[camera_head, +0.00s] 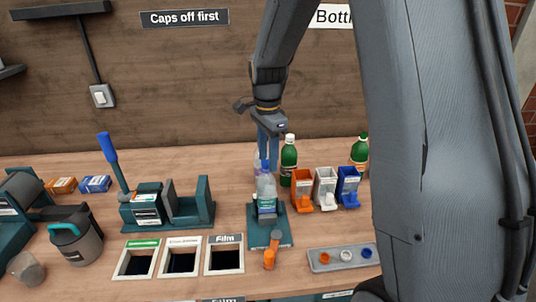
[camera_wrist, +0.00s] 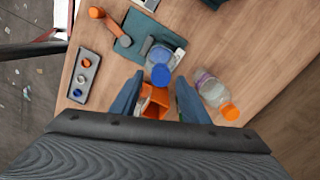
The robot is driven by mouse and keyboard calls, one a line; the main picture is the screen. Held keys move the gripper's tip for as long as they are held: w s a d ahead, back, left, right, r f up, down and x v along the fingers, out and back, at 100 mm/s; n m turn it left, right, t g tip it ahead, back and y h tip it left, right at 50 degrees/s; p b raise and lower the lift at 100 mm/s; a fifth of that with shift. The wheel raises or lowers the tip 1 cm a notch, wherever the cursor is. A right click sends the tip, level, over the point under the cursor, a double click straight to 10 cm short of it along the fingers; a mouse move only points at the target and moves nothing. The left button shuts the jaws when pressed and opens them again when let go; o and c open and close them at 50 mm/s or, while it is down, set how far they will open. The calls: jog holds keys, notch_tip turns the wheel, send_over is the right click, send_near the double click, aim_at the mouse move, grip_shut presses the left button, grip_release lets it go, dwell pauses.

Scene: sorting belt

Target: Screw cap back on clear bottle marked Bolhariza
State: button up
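A clear bottle (camera_head: 267,188) stands upright in a teal holder (camera_head: 281,240); its label is too small to read. In the wrist view a blue cap (camera_wrist: 161,75) shows at the top of this clear bottle (camera_wrist: 158,53); I cannot tell whether it is seated. My gripper (camera_head: 268,168) points down just behind and above the bottle. In the wrist view its blue fingers (camera_wrist: 159,82) are spread apart, one on each side of the cap, with gaps. A second clear bottle with a purple label (camera_wrist: 208,90) and an orange cap stands beside, partly hidden by my gripper in the head view.
Orange (camera_head: 302,192), white (camera_head: 325,189) and blue (camera_head: 348,188) dispensers stand right of the holder. A grey tray (camera_head: 317,264) holds orange, white and blue caps. A green bottle (camera_head: 289,160) stands close behind. Framed bins (camera_head: 181,241) lie front left. An orange lever (camera_head: 269,259) sits at the holder's front.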

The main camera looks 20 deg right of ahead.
jog(key=c, duration=0.9)
jog(key=m+p, duration=0.1)
jog(key=m, duration=0.3)
jog(key=shift+r+p, duration=0.1)
jog(key=shift+p, duration=0.2)
jog(key=shift+m, duration=0.6)
jog(key=m+p, duration=0.1)
jog(key=m, duration=0.2)
jog(key=shift+m, duration=0.3)
jog(key=shift+w+m, duration=0.1)
jog(key=shift+m, duration=0.6)
jog(key=shift+p, duration=0.3)
jog(key=m+p, duration=0.1)
jog(key=m, duration=0.4)
